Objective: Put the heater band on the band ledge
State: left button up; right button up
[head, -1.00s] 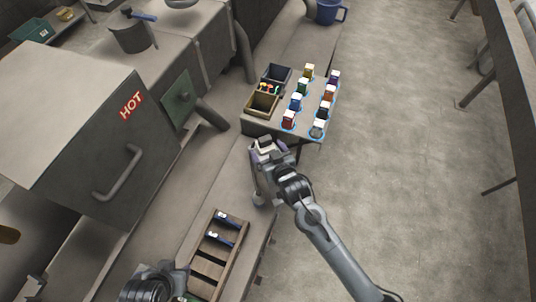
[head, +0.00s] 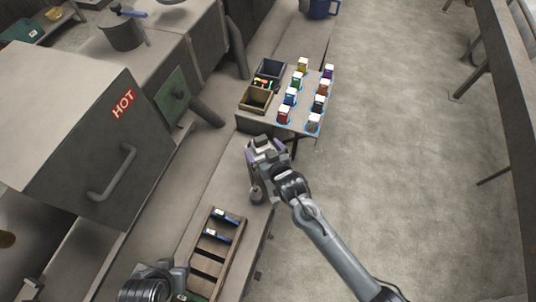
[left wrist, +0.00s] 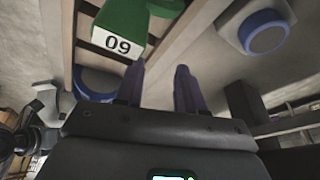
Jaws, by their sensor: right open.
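I cannot make out the heater band or the band ledge for certain. My right gripper (head: 258,152) is open over the pale bench top, with a small grey upright piece (head: 256,192) just below it. My left gripper (head: 178,274) is at the bottom of the head view, beside the wooden rack (head: 232,262). In the left wrist view its two dark fingers (left wrist: 160,72) stand apart with nothing visible between them. A green piece with a white "09" label (left wrist: 118,38) lies beyond the fingertips, and a blue round piece (left wrist: 264,32) is to their right.
The rack holds blue pieces with white labels (head: 218,236). A grey cabinet marked HOT (head: 70,130) stands at left. A board with several coloured blocks (head: 292,100) and open bins (head: 256,100) is behind my right gripper. Open floor (head: 400,150) lies right.

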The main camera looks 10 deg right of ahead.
jog(key=p+v, duration=0.1)
jog(key=v, duration=1.1)
jog(key=s+d+f+g+h, duration=0.1)
jog(key=s+d+g, duration=0.3)
jog(key=s, duration=0.4)
jog(key=shift+s+d+f+m+g+h, duration=0.3)
jog(key=shift+s+d+f, duration=0.05)
jog(key=shift+d+f, duration=0.45)
jog(key=s+d+g, duration=0.1)
jog(key=s+d, duration=0.1)
jog(key=s, duration=0.1)
jog(key=s+d+g+h, duration=0.1)
jog(key=s+d+g, duration=0.1)
jog(key=s, duration=0.2)
jog(key=s+d+g, duration=0.1)
jog(key=s, duration=0.3)
jog(key=shift+s+d+g+h, duration=0.1)
jog(key=shift+d+g+h, duration=0.2)
jog(key=shift+d, duration=0.1)
jog(key=c, duration=0.4)
jog(key=shift+s+d, duration=0.15)
jog(key=shift+s, duration=0.1)
jog(key=c, duration=0.4)
jog(key=shift+c, duration=0.2)
